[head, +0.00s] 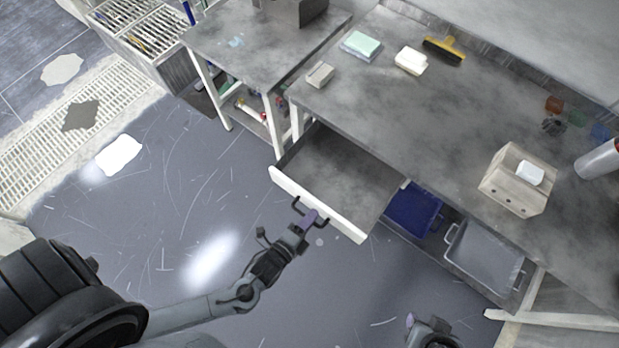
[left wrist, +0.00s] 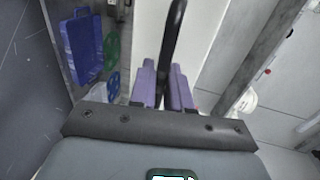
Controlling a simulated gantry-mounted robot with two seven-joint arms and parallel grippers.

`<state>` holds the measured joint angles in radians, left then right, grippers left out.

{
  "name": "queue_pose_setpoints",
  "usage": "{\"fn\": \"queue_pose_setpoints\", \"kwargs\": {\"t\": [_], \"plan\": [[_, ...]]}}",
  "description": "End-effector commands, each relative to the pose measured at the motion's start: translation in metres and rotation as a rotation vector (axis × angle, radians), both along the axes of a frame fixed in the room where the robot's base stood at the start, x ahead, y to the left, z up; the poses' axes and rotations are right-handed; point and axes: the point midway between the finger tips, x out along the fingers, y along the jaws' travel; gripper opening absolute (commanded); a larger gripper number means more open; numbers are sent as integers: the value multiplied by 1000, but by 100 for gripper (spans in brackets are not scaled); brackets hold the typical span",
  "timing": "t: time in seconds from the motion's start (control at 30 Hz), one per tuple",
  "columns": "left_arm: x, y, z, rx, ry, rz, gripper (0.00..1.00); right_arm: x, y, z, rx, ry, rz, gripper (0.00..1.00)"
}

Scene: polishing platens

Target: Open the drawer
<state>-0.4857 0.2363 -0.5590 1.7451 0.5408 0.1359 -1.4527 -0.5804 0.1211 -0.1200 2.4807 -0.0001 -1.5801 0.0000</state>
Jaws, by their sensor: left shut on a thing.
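The drawer (head: 335,175) is pulled out from under the grey workbench. Its white front panel (head: 315,204) stands well clear of the bench, and the visible inside is bare. My left gripper (head: 310,218) is shut on the dark handle (head: 298,206) at the drawer front. In the left wrist view, the purple fingers (left wrist: 163,88) close around the dark curved handle bar (left wrist: 174,40), with the white panel behind it. My right gripper (head: 420,326) is at the bottom edge, apart from the drawer; its finger opening is unclear.
The workbench (head: 420,130) carries a wooden block (head: 518,180), a brush (head: 444,50), a sponge (head: 361,45) and white blocks. Blue (head: 412,210) and grey (head: 485,255) trays sit on a low shelf right of the drawer. The floor in front is mostly clear.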

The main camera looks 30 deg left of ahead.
Motion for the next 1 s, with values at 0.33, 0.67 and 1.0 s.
{"fn": "queue_pose_setpoints", "kwargs": {"t": [0.33,0.67,1.0], "plan": [[0,1,0,0,1,1,30,0,1,-1,5,2,-4,43],[-2,1,0,0,1,1,30,0,1,0,5,2,-3,43],[-45,3,10,0,5,0,30,0,-1,13,-4,1,3,43]]}}
